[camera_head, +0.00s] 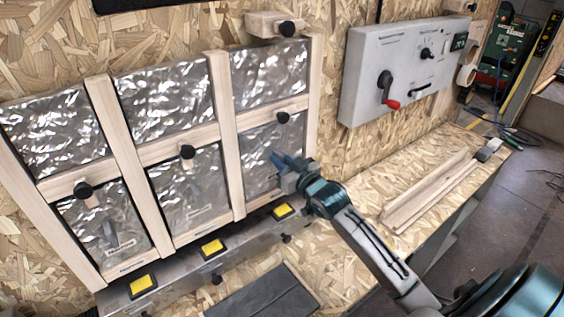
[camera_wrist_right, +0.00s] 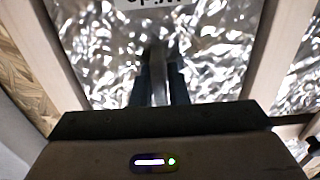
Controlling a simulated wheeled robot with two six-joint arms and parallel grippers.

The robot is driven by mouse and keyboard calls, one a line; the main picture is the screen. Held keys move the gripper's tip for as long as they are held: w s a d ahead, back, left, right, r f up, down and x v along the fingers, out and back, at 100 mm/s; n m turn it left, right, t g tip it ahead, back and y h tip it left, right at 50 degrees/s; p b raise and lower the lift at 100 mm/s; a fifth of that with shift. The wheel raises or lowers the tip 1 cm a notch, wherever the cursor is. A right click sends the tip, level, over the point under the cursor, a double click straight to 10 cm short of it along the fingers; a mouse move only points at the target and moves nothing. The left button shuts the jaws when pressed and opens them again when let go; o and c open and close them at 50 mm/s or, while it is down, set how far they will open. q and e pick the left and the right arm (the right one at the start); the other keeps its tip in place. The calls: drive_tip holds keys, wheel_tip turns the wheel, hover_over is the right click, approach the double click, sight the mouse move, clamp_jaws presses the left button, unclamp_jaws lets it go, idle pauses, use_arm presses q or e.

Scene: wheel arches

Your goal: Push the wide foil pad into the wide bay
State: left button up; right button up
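A crinkled silver foil pad (camera_head: 259,146) is in the bottom right bay of the pale wooden frame (camera_head: 226,140) on the wall. In the right wrist view this pad (camera_wrist_right: 100,65) fills the space between two wooden battens, with a white, upside-down, partly cut-off label at the top. My right gripper (camera_head: 285,163) is at the pad's face. In the right wrist view its dark fingers (camera_wrist_right: 159,88) lie close on both sides of a grey upright handle, and it looks shut on it. I cannot tell how deep the pad sits. My left gripper is not in view.
Other foil pads fill the remaining bays. Wooden turn-latches with black knobs (camera_head: 285,117) sit on the frame. Below runs a metal ledge with yellow buttons (camera_head: 213,247). A grey control box (camera_head: 405,65) with a red-handled lever hangs right; wooden strips (camera_head: 430,190) lie on the bench.

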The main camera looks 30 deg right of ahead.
drive_tip(key=o, duration=0.4)
drive_tip(key=shift+o, duration=0.2)
drive_tip(key=shift+s, duration=0.1)
drive_tip(key=s+d+p, duration=0.1)
drive_tip(key=s+p, duration=0.2)
drive_tip(key=s, duration=1.5)
drive_tip(key=shift+s+d, duration=0.2)
drive_tip(key=shift+s, duration=0.15)
